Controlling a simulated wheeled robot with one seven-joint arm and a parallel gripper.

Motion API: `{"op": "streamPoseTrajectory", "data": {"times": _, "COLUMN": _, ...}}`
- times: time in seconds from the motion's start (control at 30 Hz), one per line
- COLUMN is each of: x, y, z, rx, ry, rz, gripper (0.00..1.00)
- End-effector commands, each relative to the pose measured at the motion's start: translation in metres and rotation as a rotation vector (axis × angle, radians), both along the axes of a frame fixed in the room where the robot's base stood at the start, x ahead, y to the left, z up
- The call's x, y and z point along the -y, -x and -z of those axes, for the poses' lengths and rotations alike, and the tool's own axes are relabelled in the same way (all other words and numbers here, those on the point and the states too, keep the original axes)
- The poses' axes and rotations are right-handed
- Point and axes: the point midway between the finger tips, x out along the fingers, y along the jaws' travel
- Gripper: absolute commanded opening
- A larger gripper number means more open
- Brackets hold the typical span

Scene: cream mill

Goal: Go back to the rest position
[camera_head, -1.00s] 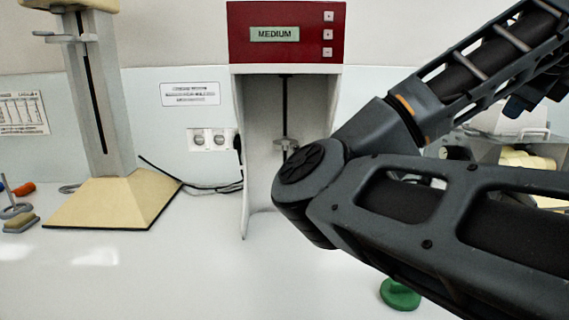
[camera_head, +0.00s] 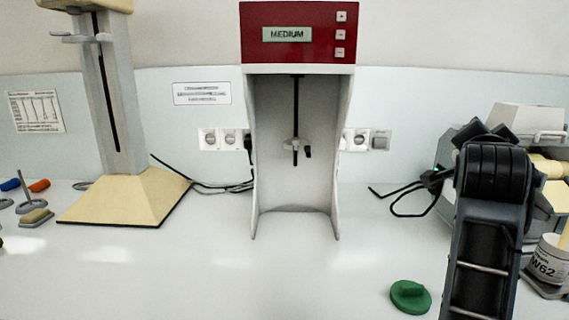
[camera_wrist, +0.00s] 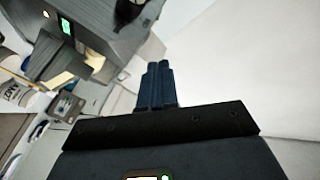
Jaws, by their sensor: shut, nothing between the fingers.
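My gripper (camera_wrist: 158,70) shows in the wrist view with its two dark blue fingers side by side, shut and empty. It hangs in front of the wall, with a grey machine (camera_wrist: 90,35) to its left and apart from it. In the head view my arm rises at the right, over the bench in front of the grey machine (camera_head: 540,190). The gripper itself cannot be seen there.
A red-topped mixer (camera_head: 298,35) reading MEDIUM stands at the centre back. A cream-based stand (camera_head: 125,200) is at the left. A green lid-like object (camera_head: 410,296) lies on the bench (camera_head: 260,285) near the front. A labelled W62 container (camera_head: 547,262) stands at the right edge. The bench middle is clear.

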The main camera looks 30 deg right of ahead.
Motion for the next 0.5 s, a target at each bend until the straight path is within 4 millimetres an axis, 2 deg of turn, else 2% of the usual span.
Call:
{"op": "streamPoseTrajectory", "data": {"times": 0.03, "x": -0.01, "y": -0.004, "z": 0.013, "rx": -0.059, "ry": 0.05, "rz": -0.04, "gripper": 0.0}}
{"op": "streamPoseTrajectory", "data": {"times": 0.27, "x": -0.06, "y": -0.015, "z": 0.067, "rx": -0.265, "ry": 0.257, "rz": -0.238, "gripper": 0.0}}
{"op": "streamPoseTrajectory", "data": {"times": 0.5, "x": -0.122, "y": -0.005, "z": 0.133, "rx": -0.434, "ry": 0.421, "rz": -0.464, "gripper": 0.0}}
